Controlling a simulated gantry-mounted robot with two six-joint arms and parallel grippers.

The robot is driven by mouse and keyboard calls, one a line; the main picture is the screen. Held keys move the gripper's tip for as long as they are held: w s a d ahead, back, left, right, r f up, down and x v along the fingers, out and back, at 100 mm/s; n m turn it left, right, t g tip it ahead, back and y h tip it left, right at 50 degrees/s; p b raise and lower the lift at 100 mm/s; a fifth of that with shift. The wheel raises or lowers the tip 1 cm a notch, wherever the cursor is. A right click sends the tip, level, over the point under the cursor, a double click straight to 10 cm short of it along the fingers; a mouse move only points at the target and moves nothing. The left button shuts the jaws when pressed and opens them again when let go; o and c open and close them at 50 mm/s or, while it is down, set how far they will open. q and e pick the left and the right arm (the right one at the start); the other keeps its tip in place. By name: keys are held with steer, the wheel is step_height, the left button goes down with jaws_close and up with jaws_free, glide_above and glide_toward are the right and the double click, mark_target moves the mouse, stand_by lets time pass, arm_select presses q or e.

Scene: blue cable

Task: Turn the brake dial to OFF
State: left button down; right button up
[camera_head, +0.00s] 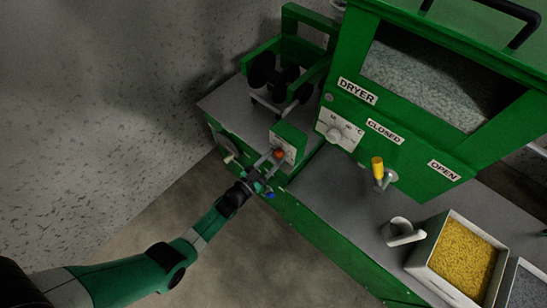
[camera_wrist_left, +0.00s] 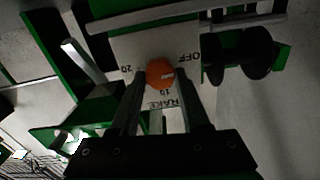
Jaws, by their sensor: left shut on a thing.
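The brake dial is an orange knob (camera_head: 279,154) on a white plate on the small green box at the left of the bench. In the left wrist view the knob (camera_wrist_left: 160,72) sits between my fingers, with a small pale mark on its right side. The plate (camera_wrist_left: 187,45) reads "20" at left, "OFF" at upper right, "10" below and part of "BRAKE". My left gripper (camera_head: 269,160) is shut on the knob; it also shows in the left wrist view (camera_wrist_left: 160,88). The exact dial setting is hard to tell. My right gripper is not in view.
Black rollers (camera_head: 272,78) in a green frame stand behind the box. A green dryer (camera_head: 400,120) with a white dial (camera_head: 341,133) and yellow-handled lever (camera_head: 377,170) stands to the right. A grey scoop (camera_head: 402,232) and a bin of yellow pellets (camera_head: 462,256) are further right.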

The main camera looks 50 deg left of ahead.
arm_select(q)
steer(key=shift+n, duration=0.6)
steer(key=shift+c, duration=1.9)
jaws_free()
steer(key=shift+s, duration=0.1)
